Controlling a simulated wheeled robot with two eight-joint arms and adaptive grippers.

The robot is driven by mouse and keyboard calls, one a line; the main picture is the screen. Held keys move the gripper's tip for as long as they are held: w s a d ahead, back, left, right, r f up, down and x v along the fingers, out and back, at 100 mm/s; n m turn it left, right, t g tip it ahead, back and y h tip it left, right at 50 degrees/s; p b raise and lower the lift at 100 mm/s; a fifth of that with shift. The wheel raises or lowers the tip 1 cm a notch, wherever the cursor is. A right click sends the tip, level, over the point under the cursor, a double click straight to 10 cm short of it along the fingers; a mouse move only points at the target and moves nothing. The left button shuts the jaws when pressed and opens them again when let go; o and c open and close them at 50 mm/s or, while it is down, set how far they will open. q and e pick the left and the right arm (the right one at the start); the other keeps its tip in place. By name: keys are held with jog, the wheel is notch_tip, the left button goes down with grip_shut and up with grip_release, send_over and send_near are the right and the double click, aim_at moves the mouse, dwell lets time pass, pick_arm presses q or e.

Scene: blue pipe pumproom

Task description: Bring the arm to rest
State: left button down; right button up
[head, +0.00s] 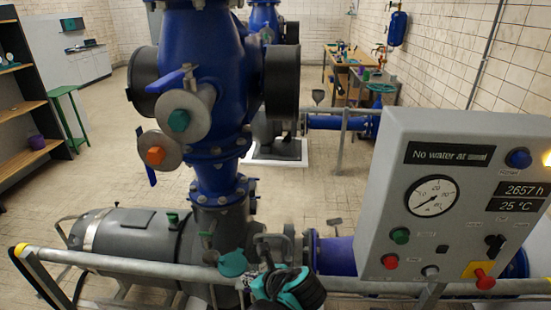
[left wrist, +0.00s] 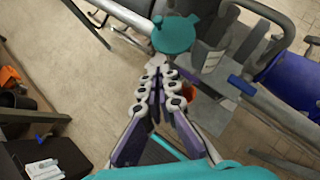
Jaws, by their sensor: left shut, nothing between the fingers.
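My left gripper (head: 267,262) is low in the middle of the head view, at the front railing, with its black and teal wrist below it. In the left wrist view the two fingers of the gripper (left wrist: 160,68) lie close together, shut and empty. A teal round handle (head: 232,263) is just left of the gripper in the head view. The same handle (left wrist: 175,34) appears just beyond the fingertips in the left wrist view; I cannot tell whether they touch it. My right gripper is not in view.
A grey railing (head: 130,263) runs across the front. A blue pump column (head: 197,60) with green and orange knobs rises behind it. A grey control panel (head: 470,150) stands at right. Tiled floor (head: 100,170) is open at left, beside wooden shelves (head: 22,108).

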pick_arm(q)
jog(key=s+a+n+h, duration=0.3)
jog(key=s+a+n, duration=0.1)
jog(key=n, duration=0.9)
jog(key=s+a+n+h, duration=0.3)
jog(key=s+n, duration=0.3)
jog(key=n, duration=0.7)
jog(key=shift+s+a+r+n+h, duration=0.2)
jog(key=shift+s+a+n+h, duration=0.15)
jog(key=shift+a, duration=0.45)
